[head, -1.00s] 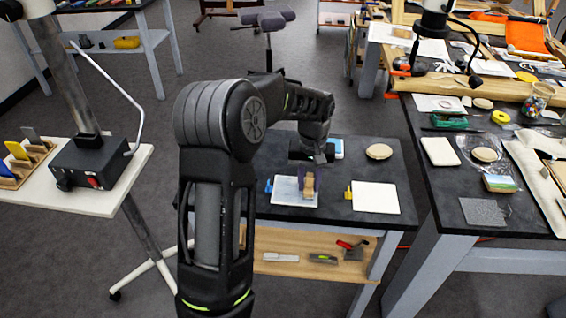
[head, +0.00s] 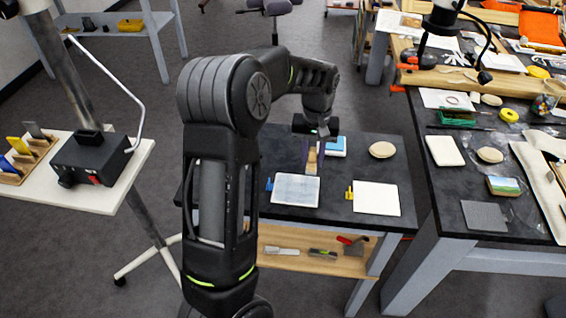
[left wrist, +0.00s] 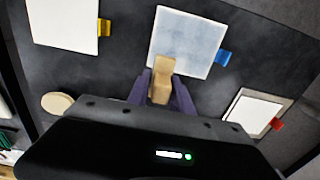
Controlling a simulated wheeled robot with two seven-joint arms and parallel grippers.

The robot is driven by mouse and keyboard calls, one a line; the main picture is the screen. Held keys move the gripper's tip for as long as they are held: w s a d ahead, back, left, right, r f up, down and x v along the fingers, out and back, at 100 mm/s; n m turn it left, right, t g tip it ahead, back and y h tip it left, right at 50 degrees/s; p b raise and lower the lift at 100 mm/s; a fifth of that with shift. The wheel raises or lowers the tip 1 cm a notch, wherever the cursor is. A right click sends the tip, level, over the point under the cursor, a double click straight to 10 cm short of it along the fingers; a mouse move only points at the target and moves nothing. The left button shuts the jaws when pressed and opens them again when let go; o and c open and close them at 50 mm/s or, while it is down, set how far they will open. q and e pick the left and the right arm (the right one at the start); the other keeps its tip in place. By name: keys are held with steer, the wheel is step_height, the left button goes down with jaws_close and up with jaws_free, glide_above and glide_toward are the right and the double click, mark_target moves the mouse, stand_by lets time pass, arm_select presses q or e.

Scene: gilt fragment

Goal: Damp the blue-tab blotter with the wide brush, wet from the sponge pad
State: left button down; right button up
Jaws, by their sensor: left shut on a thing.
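My left gripper (head: 312,162) is shut on the wide brush (left wrist: 161,80), whose pale wooden body shows between purple fingers in the left wrist view. The brush is at the far edge of the blue-tab blotter (head: 296,191); I cannot tell whether it touches, and its bristles are not clear. The blotter has a blue tab (left wrist: 222,57) and a bluish, streaky surface, greyer than the plain white yellow-tab blotter (head: 377,198). My right gripper is not in view.
A red-tab blotter (left wrist: 255,112) lies on the other side of the blue-tab one, hidden behind my arm in the head view. A round tan disc (head: 382,149) lies at the back right. A wooden shelf (head: 285,238) with tools is below. A cluttered bench (head: 470,170) stands right.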

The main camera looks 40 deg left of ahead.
mark_target(314, 148)
arm_select(q)
steer(key=shift+r+p, duration=0.8)
steer(key=shift+r, duration=0.75)
